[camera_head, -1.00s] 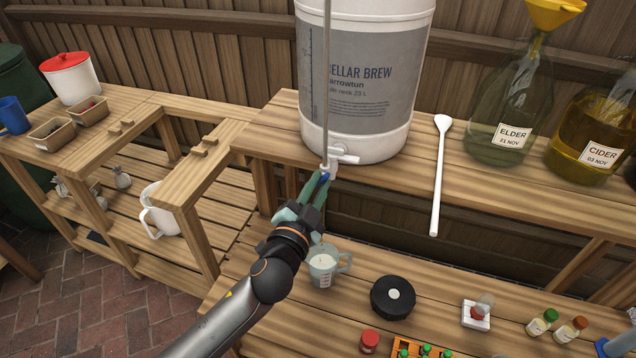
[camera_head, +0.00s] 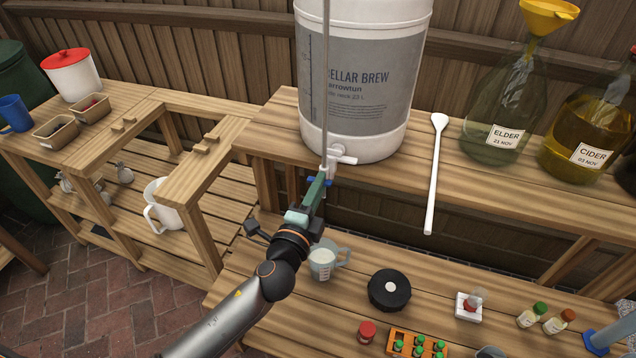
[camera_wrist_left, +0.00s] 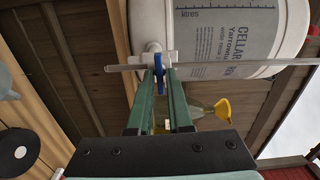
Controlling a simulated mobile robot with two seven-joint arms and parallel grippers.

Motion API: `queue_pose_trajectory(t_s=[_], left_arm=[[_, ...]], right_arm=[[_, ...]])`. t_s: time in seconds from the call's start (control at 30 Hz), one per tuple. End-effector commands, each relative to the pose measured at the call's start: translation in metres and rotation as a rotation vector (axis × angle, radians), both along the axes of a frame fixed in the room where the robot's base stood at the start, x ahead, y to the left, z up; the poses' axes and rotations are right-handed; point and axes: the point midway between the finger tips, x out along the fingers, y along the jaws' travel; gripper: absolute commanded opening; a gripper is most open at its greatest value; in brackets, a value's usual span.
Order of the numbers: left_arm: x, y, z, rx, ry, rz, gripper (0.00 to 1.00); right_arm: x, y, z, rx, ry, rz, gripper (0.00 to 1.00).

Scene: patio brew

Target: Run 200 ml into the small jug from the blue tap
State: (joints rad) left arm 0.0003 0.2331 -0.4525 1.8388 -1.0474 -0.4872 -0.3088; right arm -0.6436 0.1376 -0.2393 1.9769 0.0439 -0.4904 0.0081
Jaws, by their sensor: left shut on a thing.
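The left wrist view shows the blue handle (camera_wrist_left: 159,66) between the two green fingers (camera_wrist_left: 160,82). The small jug (camera_head: 322,264), pale with measuring marks, stands upright on the lower bench below the tap, partly behind my wrist. I cannot tell its liquid level, and no stream can be made out. My right gripper is not in view.
An orange crate (camera_head: 416,344) of small bottles is in front. A white paddle (camera_head: 436,175) lies on the upper shelf, left of the glass carboys (camera_head: 505,115). A larger white jug (camera_head: 165,208) stands on the left rack.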

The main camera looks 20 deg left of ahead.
Motion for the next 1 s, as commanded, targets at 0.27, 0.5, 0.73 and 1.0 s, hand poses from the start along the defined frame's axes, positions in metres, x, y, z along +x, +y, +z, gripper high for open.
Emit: queue_pose_trajectory(t_s=[0.27, 0.5, 0.73, 1.0], left_arm=[[0.0002, -0.0003, 0.001, 0.115, -0.006, -0.001, 0.0], [0.0002, -0.0001, 0.0007, 0.146, -0.008, -0.001, 0.0], [0.0003, 0.0001, 0.0007, 0.148, -0.008, 0.0, 0.0], [0.0004, 0.0002, 0.0007, 0.147, -0.008, 0.0, 0.32]], right_arm=[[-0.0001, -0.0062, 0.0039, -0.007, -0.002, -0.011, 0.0], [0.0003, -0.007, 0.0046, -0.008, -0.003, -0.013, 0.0], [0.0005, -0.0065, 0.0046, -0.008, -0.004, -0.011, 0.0], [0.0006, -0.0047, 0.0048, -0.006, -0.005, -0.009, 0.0]])
